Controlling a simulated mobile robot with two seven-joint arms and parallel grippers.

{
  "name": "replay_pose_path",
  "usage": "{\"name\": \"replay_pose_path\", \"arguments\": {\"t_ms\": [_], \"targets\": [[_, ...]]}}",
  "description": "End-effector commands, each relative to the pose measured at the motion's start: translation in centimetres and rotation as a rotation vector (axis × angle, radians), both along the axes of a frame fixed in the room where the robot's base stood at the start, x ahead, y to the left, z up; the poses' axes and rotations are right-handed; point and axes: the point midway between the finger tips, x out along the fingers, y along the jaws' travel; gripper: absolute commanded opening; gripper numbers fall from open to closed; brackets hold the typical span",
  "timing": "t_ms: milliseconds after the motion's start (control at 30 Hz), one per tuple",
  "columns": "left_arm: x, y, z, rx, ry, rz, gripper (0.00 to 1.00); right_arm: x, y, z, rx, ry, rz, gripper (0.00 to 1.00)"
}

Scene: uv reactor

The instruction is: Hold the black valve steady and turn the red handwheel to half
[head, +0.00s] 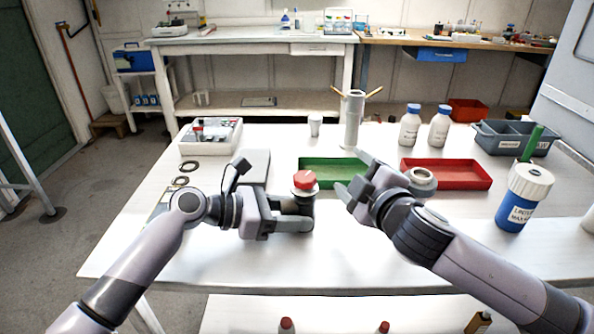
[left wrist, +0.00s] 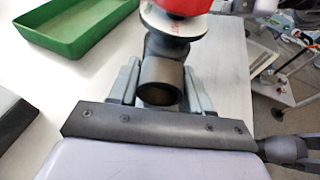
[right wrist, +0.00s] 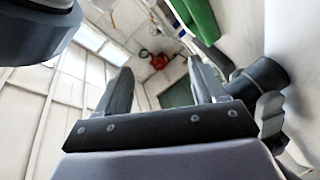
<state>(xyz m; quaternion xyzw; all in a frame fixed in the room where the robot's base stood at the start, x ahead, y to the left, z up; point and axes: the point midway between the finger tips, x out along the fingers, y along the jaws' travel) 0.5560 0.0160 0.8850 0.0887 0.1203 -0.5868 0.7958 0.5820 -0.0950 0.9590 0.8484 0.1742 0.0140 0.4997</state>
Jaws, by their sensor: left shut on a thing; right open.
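The black valve (head: 298,204) stands on the white table with the red handwheel (head: 304,179) on top, above a pale disc. My left gripper (head: 295,222) is shut on the valve's body from the left. In the left wrist view the valve's round black port (left wrist: 162,80) sits between the fingers, and the red handwheel (left wrist: 188,6) is partly cut off at the top. My right gripper (head: 350,174) is open and empty, to the right of the handwheel and apart from it. In the right wrist view nothing is between its fingers (right wrist: 160,85).
A green tray (head: 330,184) lies behind the valve and a red tray (head: 475,174) to its right. A grey cylinder (head: 353,130) with wooden sticks and white bottles (head: 410,127) stand behind. A blue container (head: 522,205) is at the right. The front of the table is clear.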

Motion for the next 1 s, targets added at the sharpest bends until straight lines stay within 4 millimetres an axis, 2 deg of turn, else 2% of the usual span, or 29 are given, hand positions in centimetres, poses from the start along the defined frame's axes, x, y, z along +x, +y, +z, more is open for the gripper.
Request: {"name": "replay_pose_path", "arguments": {"t_ms": [300,500,633,733,867,1000], "targets": [[0.0,0.0,0.0,0.0,0.0,-0.001,0.31,-3.7,-0.2,1.2,0.596,0.199,0.193,0.69],[0.0,0.0,0.0,0.0,0.0,-0.001,0.31,-5.9,-0.2,2.3,0.861,0.33,0.286,0.69],[0.0,0.0,0.0,0.0,0.0,-0.001,0.31,-8.0,1.2,1.3,0.937,0.408,0.338,0.69],[0.0,0.0,0.0,0.0,0.0,-0.001,0.31,-8.7,1.8,1.0,0.958,0.434,0.357,0.69],[0.0,0.0,0.0,0.0,0.0,-0.001,0.31,-8.1,2.8,1.0,0.963,0.44,0.362,0.69],[0.0,0.0,0.0,0.0,0.0,0.0,0.31,-6.5,4.4,1.0,0.962,0.437,0.361,0.69]]}}
